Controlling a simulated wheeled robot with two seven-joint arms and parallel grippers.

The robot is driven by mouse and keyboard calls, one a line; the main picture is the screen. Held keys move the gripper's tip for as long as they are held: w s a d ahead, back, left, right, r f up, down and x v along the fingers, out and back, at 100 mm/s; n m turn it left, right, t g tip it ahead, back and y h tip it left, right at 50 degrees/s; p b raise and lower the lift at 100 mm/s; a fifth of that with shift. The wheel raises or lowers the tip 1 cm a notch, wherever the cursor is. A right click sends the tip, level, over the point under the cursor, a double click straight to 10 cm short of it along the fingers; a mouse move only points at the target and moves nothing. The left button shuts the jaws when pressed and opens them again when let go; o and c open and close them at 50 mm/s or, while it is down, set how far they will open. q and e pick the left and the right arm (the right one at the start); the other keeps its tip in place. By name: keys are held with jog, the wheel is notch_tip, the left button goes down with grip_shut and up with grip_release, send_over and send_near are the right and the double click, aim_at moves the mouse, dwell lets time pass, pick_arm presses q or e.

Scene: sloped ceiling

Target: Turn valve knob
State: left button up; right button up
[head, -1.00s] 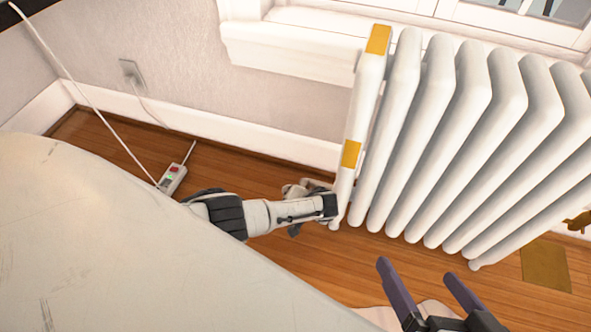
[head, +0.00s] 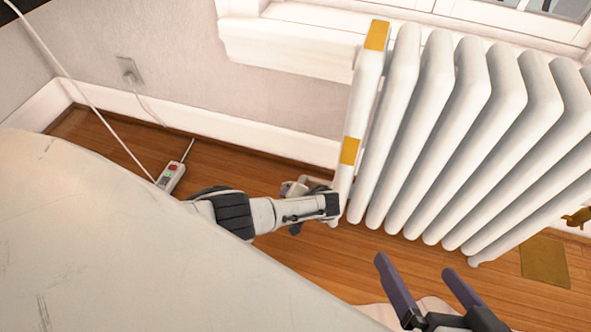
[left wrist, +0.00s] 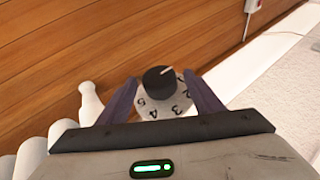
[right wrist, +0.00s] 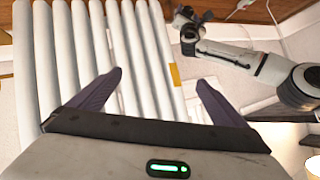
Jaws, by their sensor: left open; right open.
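The valve knob (left wrist: 160,80) shows in the left wrist view as a black cap with a white pointer line on a light numbered dial. My left gripper (left wrist: 160,84) is open, with one dark finger on each side of the knob. I cannot tell whether the fingers touch it. In the head view, my left arm mostly hides the knob and left gripper beside the radiator's (head: 420,130) lower left end. My right gripper (head: 416,265) is open and empty in front of the radiator; its spread fingers also show in the right wrist view (right wrist: 160,76).
A white window sill (head: 290,45) runs behind the radiator. A power strip (head: 171,177) with a white cord lies on the wood floor at left. A brass floor plate (head: 545,262) and a small brass fitting (head: 577,217) are at right. Open floor lies before the radiator.

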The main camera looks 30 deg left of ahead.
pick_arm(q)
jog(key=shift+r, duration=0.2)
jog(key=p+v, duration=0.8)
jog(key=v, duration=0.2)
pick_arm(e)
jog(key=s+d+f+g+h, duration=0.1)
jog(key=d+f+h, duration=0.2)
jog(key=d+f, duration=0.1)
jog(key=shift+d+g, duration=0.15)
jog(key=shift+g, duration=0.15)
pick_arm(q)
jog(key=shift+s, duration=0.1)
pick_arm(e)
jog(key=shift+s, duration=0.1)
